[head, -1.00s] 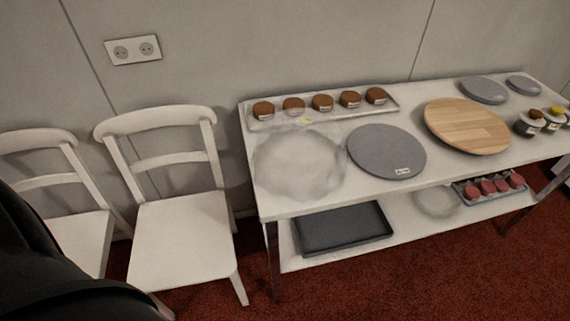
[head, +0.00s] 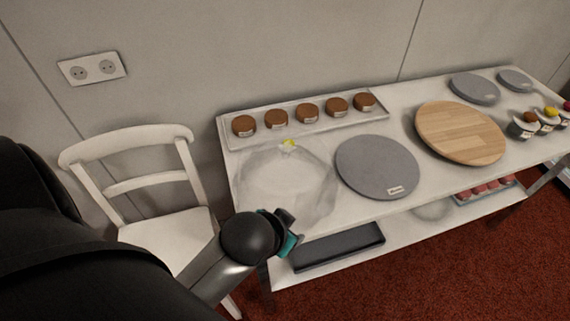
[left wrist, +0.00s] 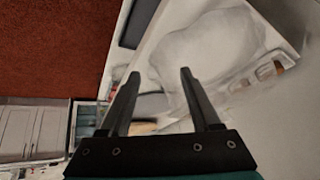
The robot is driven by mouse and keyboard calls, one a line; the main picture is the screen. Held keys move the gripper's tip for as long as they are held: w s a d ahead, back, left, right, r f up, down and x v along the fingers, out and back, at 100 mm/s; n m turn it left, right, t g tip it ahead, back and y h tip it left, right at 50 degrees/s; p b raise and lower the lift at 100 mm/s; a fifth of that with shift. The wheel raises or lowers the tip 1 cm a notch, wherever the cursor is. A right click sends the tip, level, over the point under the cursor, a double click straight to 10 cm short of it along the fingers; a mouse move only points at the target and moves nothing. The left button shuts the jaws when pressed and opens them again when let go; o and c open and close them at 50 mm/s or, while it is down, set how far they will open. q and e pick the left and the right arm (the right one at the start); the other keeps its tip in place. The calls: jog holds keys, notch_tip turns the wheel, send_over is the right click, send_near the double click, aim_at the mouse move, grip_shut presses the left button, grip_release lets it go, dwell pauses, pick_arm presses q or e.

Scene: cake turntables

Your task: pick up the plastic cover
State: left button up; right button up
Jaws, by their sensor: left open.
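The clear, whitish plastic cover (head: 285,190) sits on the white table's top at its left end, with a small yellow tag by its back edge. It also shows in the left wrist view (left wrist: 212,48), beyond the fingertips and mostly to the right. My left gripper (head: 288,236) is at the table's front left edge, in front of the cover and apparently apart from it. In the left wrist view its two dark fingers (left wrist: 160,73) are spread with nothing between them. My right gripper is not in view.
A tray of several brown cakes (head: 308,112) lies behind the cover. A grey turntable (head: 376,167) stands close to its right, then a wooden board (head: 460,132). A white chair (head: 165,225) is left of the table. A black tray (head: 335,250) lies on the lower shelf.

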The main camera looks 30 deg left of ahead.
pick_arm(q)
jog(key=w+d+r+m+t+h, duration=0.35)
jog(key=w+r+t, duration=0.85)
jog(key=w+r, duration=0.75)
jog(key=s+d+r+m+g+h, duration=0.1)
jog(key=d+r+m+g+h, duration=0.2)
jog(key=d+r+m+h, duration=0.35)
jog(key=s+d+r+m+g+h, duration=0.1)
jog(key=d+r+m+g+h, duration=0.3)
jog(key=d+m+h, duration=0.45)
jog(key=m+g+y, duration=0.6)
jog(key=g+y, duration=0.5)
jog(key=y, duration=0.7)
send_over(285, 146)
notch_tip(285, 146, down, 20)
jog(key=shift+r, duration=0.15)
jog(key=shift+f+b, duration=0.35)
jog(key=shift+f, duration=2.7)
